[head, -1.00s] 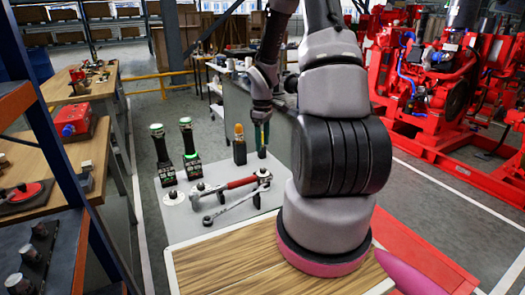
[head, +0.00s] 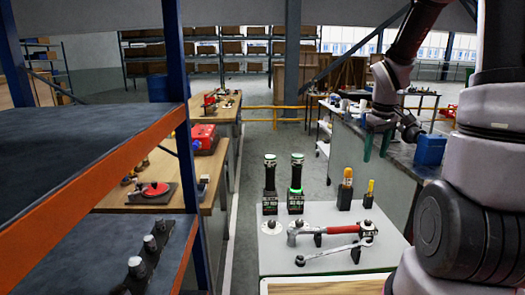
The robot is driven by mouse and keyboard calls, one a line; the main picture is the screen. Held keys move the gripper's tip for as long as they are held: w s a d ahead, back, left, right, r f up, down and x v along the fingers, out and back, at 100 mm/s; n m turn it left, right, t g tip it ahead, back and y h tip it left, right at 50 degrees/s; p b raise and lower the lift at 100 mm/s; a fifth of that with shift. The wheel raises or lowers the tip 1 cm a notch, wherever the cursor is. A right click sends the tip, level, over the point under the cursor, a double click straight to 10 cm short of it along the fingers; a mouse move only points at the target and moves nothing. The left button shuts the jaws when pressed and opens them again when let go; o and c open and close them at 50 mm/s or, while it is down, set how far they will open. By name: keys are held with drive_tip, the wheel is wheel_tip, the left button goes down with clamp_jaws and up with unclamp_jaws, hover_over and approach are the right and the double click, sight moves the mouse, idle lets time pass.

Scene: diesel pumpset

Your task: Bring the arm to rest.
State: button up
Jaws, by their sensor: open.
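My arm (head: 480,150) stands at the right of the head view, partly cut off by the frame edge. Its forearm runs up out of the picture and back down to my gripper (head: 377,150). The gripper hangs with its green fingers pointing down, parted, with nothing visible between them. It appears above and beyond the right part of the grey tool board (head: 275,263); the exact height and distance are hard to judge.
The board carries two black-and-green power tools (head: 270,185), two yellow-topped tools in holders (head: 346,190), a red-handled wrench (head: 338,229) and a silver wrench (head: 335,253). An orange-edged shelf (head: 130,150) fills the left. A blue container (head: 430,150) stands on the right-hand bench.

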drive_tip(key=s+a+r+m+t+y, duration=0.1)
drive_tip(key=s+a+r+m, duration=0.3)
drive_tip(key=s+r, duration=0.4)
drive_tip(key=s+a+r+m+t+y, duration=0.1)
drive_tip(key=s+a+r+m+t, duration=0.2)
drive_tip(key=s+a+r, duration=0.3)
drive_tip(key=s+r+t, duration=0.1)
drive_tip(key=s+r, duration=0.2)
drive_tip(key=r, duration=0.2)
drive_tip(key=shift+s+m+y, duration=0.3)
drive_tip(key=shift+m+y, duration=0.1)
